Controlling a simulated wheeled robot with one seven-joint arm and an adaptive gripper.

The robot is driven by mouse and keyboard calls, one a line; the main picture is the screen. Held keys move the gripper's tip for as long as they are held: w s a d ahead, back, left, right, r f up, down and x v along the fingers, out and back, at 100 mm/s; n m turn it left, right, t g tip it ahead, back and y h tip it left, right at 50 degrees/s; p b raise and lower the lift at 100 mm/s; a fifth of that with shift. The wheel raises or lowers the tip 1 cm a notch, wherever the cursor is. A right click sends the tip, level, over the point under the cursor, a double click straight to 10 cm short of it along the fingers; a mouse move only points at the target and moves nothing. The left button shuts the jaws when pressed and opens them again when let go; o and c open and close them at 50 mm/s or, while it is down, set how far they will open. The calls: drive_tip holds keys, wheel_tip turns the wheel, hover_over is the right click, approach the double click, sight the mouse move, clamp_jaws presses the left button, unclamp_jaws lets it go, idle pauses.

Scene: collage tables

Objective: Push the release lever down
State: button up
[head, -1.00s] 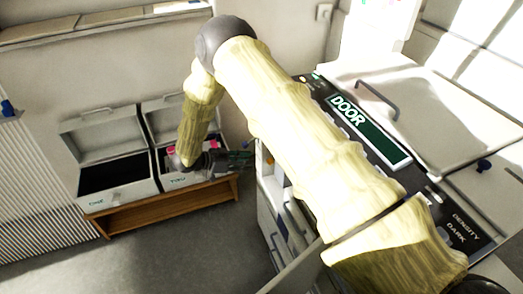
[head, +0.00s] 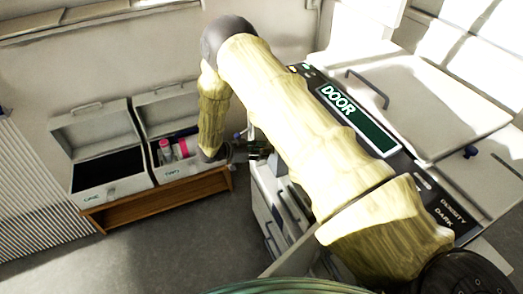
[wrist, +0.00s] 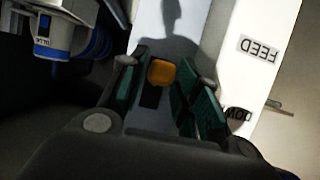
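An orange knob (wrist: 162,72) with a dark slot or stem below it shows in the wrist view, probably the release lever's end. My gripper (wrist: 166,66) is open, with its teal-padded fingers on either side of the knob; I cannot tell whether they touch it. In the head view my gripper (head: 262,152) is at the left side of the copier-like machine (head: 440,95), whose display (head: 358,120) reads DOOR. The lever cannot be made out in the head view.
A white panel beside the knob carries a FEED label (wrist: 259,48). A blue-and-white cylinder (wrist: 62,35) is at the wrist view's upper left. Two open boxes (head: 115,188) stand on a low wooden bench (head: 160,204). Grey floor lies in front.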

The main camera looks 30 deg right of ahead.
clamp_jaws()
drive_tip(key=shift+d+f+h+b, duration=0.1)
drive_tip(key=shift+f+h+b, duration=0.3)
drive_tip(key=shift+b, duration=0.25)
drive_tip(key=shift+h+b, duration=0.3)
drive_tip(key=shift+r, duration=0.1)
unclamp_jaws()
